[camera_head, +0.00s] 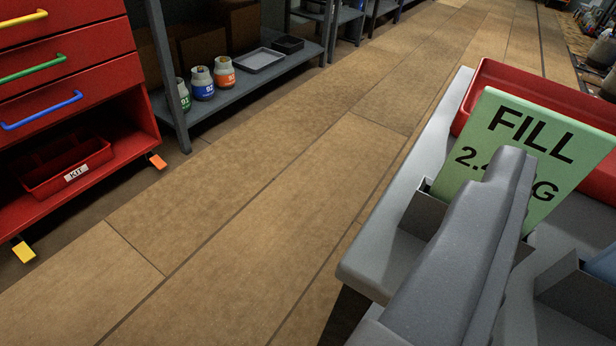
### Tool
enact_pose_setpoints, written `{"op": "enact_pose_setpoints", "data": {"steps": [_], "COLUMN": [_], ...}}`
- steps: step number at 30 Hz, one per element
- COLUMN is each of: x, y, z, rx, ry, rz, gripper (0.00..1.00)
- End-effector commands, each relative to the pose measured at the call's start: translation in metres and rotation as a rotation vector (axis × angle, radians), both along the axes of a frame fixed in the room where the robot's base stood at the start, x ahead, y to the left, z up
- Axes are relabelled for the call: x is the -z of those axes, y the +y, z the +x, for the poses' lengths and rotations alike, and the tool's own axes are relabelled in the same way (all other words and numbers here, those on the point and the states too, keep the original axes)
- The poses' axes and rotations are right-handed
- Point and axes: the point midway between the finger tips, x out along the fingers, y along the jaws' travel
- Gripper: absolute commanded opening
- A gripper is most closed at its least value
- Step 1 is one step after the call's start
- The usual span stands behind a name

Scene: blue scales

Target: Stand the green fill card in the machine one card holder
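The green fill card (542,140), printed "FILL" with a partly covered figure ending in "G", stands tilted at the right. Its lower part is hidden behind my gripper (510,175). My gripper shows as a grey finger reaching up in front of the card. I cannot see a second finger or tell whether it grips the card. A small grey holder (424,212) is at the card's lower left. Another grey holder (572,290) is at the lower right. I cannot tell which holder belongs to machine one, or whether the card's foot sits in one.
A red tray (500,75) lies behind the card on the grey worktop (372,262). A bluish piece (604,266) shows at the right edge. A red drawer cabinet (70,80) and a shelf with several jars (202,82) stand left. The wooden floor between is clear.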

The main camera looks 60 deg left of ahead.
Motion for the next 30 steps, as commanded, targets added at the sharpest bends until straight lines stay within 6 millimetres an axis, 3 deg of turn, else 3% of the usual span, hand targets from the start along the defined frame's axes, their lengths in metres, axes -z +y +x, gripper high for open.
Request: {"op": "enact_pose_setpoints", "data": {"steps": [1,3,8,22,30], "x": [0.018,0.031,0.041,0.043,0.041], "y": [0.001,0.007,0.014,0.056,0.067], "z": [-0.009,-0.02,-0.03,0.025,0.04], "rx": [-0.03,-0.07,-0.116,-0.122,-0.12], "ry": [0.021,0.034,0.043,0.045,0.043], "rz": [0.043,0.095,0.154,0.158,0.155], "gripper": [0.82,0.82,0.82,0.82,0.82]}}
